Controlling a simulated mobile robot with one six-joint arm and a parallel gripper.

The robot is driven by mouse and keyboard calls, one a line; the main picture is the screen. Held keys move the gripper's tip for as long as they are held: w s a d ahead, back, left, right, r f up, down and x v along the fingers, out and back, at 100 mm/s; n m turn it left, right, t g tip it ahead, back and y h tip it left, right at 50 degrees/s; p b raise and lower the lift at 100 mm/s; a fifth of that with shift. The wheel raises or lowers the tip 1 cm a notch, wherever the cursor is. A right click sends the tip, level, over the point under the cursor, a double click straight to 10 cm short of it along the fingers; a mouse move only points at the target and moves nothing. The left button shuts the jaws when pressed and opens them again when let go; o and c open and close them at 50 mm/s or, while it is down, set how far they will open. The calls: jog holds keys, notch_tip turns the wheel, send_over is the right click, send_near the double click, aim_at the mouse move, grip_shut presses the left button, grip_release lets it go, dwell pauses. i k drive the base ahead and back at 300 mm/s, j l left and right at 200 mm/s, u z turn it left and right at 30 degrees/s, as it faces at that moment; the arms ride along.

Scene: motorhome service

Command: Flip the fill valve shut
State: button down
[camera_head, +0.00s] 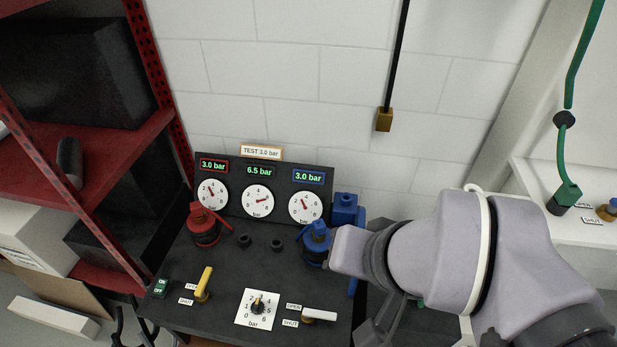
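Two lever valves stand on the dark bench panel, each beside OPEN and SHUT labels. The left valve has a yellow lever (205,282) pointing up and away, slightly tilted right. The right valve has a white lever (319,316) lying sideways and pointing right. I cannot read which of them is the fill valve. My arm reaches in from the right, its wrist beside the blue fitting. Dark parts of my gripper (390,322) show below the wrist, right of the white lever and apart from it. Its fingertips are not clear.
Three gauges (257,201) with 3.0, 6.5 and 3.0 bar displays stand at the back. A red fitting (202,226) and a blue fitting (316,243) stand before them. A pressure dial (257,308) sits between the levers. A red shelf (60,170) stands left.

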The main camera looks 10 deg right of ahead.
aim_at(199, 292)
jog(key=i+j, duration=0.1)
jog(key=j, duration=0.4)
jog(key=i+j, duration=0.1)
jog(key=j, duration=0.4)
jog(key=j+u, duration=0.1)
jog(key=j, duration=0.35)
jog(key=i, duration=0.05)
